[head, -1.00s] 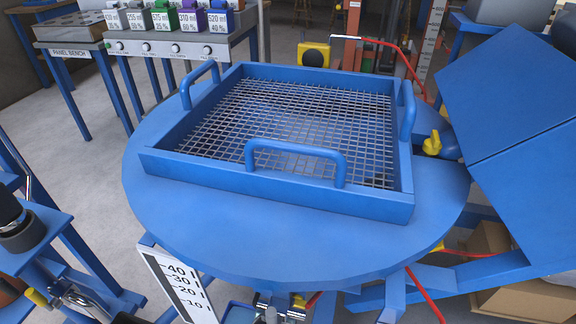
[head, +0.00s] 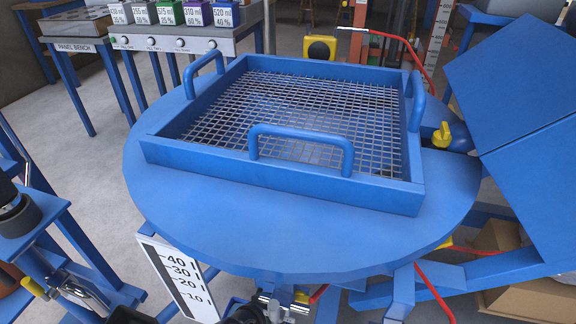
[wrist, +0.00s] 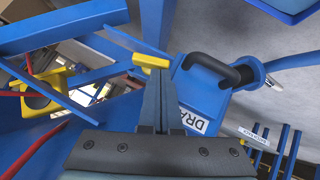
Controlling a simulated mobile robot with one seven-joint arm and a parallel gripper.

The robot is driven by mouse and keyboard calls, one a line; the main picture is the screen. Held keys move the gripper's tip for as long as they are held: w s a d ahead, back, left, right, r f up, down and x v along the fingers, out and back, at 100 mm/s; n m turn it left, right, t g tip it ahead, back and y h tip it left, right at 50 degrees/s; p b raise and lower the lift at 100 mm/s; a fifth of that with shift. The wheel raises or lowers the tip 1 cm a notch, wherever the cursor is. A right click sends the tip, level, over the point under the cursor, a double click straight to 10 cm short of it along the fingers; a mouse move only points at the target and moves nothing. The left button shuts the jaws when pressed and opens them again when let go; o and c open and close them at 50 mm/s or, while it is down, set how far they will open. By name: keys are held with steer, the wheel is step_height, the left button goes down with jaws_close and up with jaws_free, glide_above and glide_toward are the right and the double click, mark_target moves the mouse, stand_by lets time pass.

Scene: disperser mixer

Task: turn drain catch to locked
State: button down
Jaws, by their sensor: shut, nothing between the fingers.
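My gripper (wrist: 154,95) is shut and empty in the wrist view, its dark fingers pointing up the picture. A small yellow lever (wrist: 150,61) lies just beyond the fingertips; it may be the drain catch, and I cannot tell whether the fingers touch it. To its right is a blue housing (wrist: 190,88) with a label (wrist: 196,123) of which only "DRA" shows. A black curved handle (wrist: 212,70) stands on the housing. In the head view the drain area is mostly hidden under the round blue lid (head: 290,240), and I cannot make out my gripper there.
A wire-mesh sieve (head: 416,195) with a blue frame sits on the lid. A white litre scale (head: 180,285) hangs below it. Blue beams (wrist: 70,28) and a yellow-and-black button box (wrist: 40,95) lie left of the fingers. A blue-legged bench (head: 75,46) stands back left.

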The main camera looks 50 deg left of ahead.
steer(key=h+b, duration=0.1)
steer(key=f+n+t+h+b, duration=0.1)
steer(key=b, duration=0.1)
steer(key=f+n+t+b, duration=0.1)
steer(key=shift+s+a+h+b, duration=0.25)
steer(key=shift+a+h+b, duration=0.05)
steer(key=shift+a+h, duration=0.1)
steer(key=shift+a+f, duration=0.1)
steer(key=shift+f, duration=0.05)
stand_by(0.8)
stand_by(0.4)
steer(key=shift+w+d+r, duration=0.2)
steer(key=shift+w+d, duration=0.05)
steer(key=shift+d, duration=0.2)
steer(key=shift+w+d+r, duration=0.15)
steer(key=shift+w+d, duration=0.1)
steer(key=shift+d, duration=0.15)
steer(key=shift+r+p, duration=0.1)
steer(key=shift+p, duration=0.25)
steer(key=f+p+v, duration=0.1)
steer(key=p+v, duration=0.3)
steer(key=v, duration=0.9)
steer(key=shift+s+a, duration=0.45)
steer(key=shift+s, duration=0.05)
steer(key=shift+r+p, duration=0.15)
steer(key=shift+p, duration=0.15)
